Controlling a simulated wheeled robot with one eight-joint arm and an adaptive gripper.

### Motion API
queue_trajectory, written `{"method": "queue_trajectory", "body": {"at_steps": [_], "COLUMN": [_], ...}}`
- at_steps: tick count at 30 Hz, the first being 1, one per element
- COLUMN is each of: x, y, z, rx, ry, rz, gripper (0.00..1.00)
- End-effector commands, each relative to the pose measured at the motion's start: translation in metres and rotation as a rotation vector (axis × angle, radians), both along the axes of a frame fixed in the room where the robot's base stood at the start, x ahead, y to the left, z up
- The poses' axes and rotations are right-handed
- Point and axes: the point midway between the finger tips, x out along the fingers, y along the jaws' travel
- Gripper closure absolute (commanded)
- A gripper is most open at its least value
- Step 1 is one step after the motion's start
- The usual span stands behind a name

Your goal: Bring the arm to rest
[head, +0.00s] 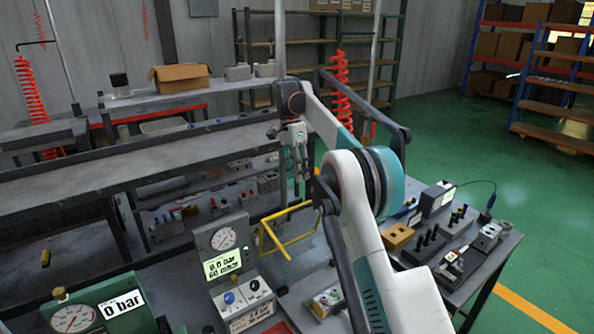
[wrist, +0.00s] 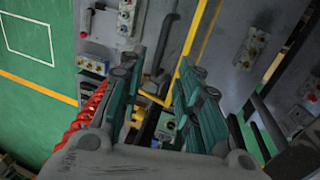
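My white and teal arm rises from the lower right of the head view and bends forward over the workbench (head: 290,296). My gripper (head: 297,172) hangs at its end with the fingers pointing down, above the bench and near a yellow frame (head: 290,232). In the wrist view my gripper (wrist: 160,75) shows two teal and dark fingers well apart, with nothing held between them. The yellow frame (wrist: 187,50) and small valve blocks show below the fingers. The exact height above the bench is hard to tell.
A pressure gauge unit (head: 223,252) and a green gauge box (head: 100,307) stand at front left. Valve blocks (head: 487,237) and an orange block (head: 398,237) sit at right. A long shelf (head: 120,155) runs behind. Red coiled hoses (head: 340,80) hang nearby. Green floor at right is clear.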

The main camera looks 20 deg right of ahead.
Motion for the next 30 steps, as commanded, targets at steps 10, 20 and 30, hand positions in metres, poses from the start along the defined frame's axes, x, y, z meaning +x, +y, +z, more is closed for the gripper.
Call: {"method": "queue_trajectory", "body": {"at_steps": [10, 20, 30], "x": [0.000, -0.018, -0.079], "y": [0.000, 0.001, 0.004], "z": [0.003, 0.027, 0.065], "rx": [0.000, 0.022, 0.052], "ry": [0.000, -0.057, -0.193], "rz": [0.000, 0.095, 0.320], "gripper": [0.69, 0.69, 0.69]}}
